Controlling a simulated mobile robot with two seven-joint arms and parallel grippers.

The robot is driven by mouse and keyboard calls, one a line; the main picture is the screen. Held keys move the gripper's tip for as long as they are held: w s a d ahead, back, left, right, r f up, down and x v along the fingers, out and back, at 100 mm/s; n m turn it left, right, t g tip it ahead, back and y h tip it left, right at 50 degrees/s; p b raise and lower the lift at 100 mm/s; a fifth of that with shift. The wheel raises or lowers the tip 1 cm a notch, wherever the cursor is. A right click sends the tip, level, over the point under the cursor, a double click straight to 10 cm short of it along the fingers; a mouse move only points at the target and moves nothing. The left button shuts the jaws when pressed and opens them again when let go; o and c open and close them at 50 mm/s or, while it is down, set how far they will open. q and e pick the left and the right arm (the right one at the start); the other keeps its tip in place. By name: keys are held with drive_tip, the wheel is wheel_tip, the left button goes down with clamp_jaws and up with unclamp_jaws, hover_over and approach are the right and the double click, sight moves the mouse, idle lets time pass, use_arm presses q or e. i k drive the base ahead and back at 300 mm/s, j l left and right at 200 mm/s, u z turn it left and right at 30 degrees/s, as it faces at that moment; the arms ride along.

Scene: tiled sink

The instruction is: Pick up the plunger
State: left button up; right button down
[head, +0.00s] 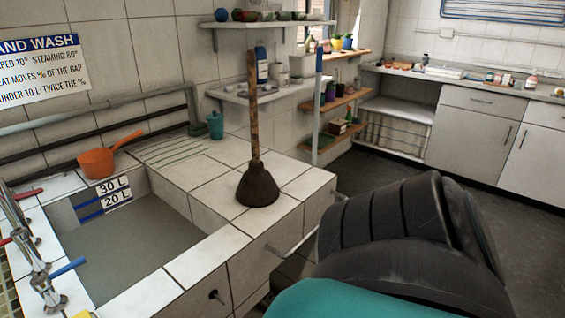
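The plunger (257,187) stands upright on the white tiled counter (211,177) at the right of the sink basin. It has a dark rubber cup resting on the tiles and a long, worn brown wooden handle (253,110) pointing up. The handle top reaches the height of the upper wall shelf. Nothing is touching the plunger. Neither of my grippers shows in the head view. A large black and teal part of my own body fills the lower right and hides part of the counter side and floor.
A water-filled basin (135,250) lies left of the plunger, with taps (40,268) at its left edge.

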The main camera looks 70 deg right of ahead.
sight(257, 188)
drive_tip(key=z, duration=2)
